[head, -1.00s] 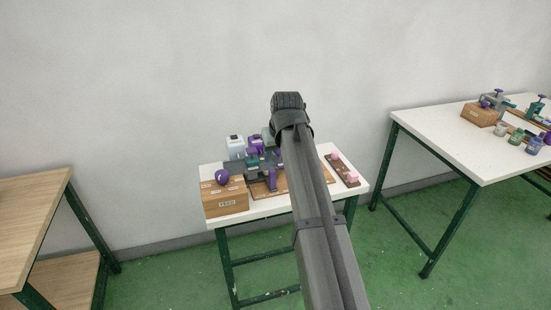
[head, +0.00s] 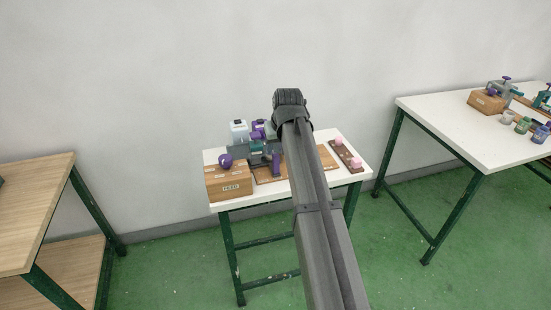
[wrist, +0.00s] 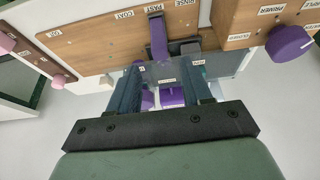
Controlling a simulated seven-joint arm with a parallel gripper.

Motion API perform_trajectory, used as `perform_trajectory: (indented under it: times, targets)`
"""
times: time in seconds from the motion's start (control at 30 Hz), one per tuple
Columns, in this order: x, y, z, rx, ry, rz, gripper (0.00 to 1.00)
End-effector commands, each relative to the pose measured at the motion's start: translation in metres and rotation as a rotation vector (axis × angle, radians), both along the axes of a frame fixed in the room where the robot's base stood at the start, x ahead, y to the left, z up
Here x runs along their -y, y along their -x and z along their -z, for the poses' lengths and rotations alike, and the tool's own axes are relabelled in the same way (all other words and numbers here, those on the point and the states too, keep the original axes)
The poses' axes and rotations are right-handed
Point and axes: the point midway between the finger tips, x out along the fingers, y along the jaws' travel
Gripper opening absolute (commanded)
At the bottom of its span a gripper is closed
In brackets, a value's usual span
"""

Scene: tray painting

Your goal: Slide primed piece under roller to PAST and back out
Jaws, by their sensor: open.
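In the wrist view my gripper (wrist: 163,75) is open, its two dark fingers apart. A grey device with small labels (wrist: 168,74) and purple parts shows between and beyond the fingers; I cannot tell whether they touch it. In the head view the grey device (head: 245,150) stands on the white table (head: 276,200), beside a purple upright handle (head: 276,165); my arm hides part of it and the gripper. I cannot make out the primed piece or the roller.
A wooden box (head: 228,187) with a purple knob (head: 226,161) stands at the table's front left; its label reads PRIMER in the wrist view. A dark strip (head: 346,156) with pink knobs lies at the right. Another white table (head: 470,140) and a wooden bench (head: 35,215) flank it.

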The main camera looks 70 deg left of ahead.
Motion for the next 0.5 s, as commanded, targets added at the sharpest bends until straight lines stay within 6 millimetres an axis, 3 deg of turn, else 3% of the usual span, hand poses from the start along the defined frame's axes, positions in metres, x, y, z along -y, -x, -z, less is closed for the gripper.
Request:
perform_trajectory:
  times: [0.2,0.5]
  targets:
    - [-0.016,0.000,0.037,0.000,0.003,0.000,0.49]
    - [-0.030,0.000,0.071,0.000,0.001,0.000,0.49]
